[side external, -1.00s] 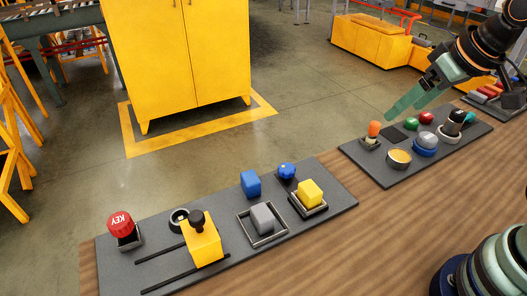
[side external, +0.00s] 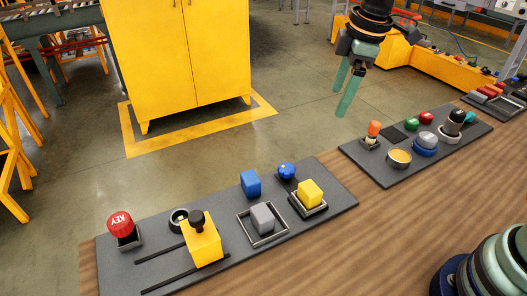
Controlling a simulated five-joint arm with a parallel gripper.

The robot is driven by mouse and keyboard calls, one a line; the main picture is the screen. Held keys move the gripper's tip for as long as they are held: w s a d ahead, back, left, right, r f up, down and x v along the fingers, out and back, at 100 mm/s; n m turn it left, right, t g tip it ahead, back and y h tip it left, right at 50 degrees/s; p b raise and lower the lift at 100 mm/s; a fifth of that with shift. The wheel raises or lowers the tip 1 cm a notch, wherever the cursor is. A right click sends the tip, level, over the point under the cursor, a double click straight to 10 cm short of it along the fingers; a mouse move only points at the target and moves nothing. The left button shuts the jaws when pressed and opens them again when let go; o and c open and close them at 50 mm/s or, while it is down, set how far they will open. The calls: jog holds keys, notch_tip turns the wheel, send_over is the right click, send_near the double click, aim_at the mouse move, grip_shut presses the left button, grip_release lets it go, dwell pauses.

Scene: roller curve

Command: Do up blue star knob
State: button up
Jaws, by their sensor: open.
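A small blue knob with yellow marks (side external: 286,171) stands at the back right of the near dark board (side external: 330,205); it looks like the blue star knob. My gripper (side external: 342,102) points down in the air, up and to the right of the knob and well apart from it. Its two green fingers are spread and nothing is between them.
Near the knob are a blue block (side external: 250,184), a yellow block in a tray (side external: 310,193) and a grey block in a frame (side external: 262,218). Another board (side external: 375,172) holds several parts.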

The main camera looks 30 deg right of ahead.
aim_at(288, 167)
jog(key=w+a+f+n+g, duration=0.2)
jog(key=w+a+f+n, duration=0.45)
jog(key=f+n, duration=0.2)
jog(key=f, duration=1.2)
jog(key=shift+s+a, duration=0.35)
grip_shut()
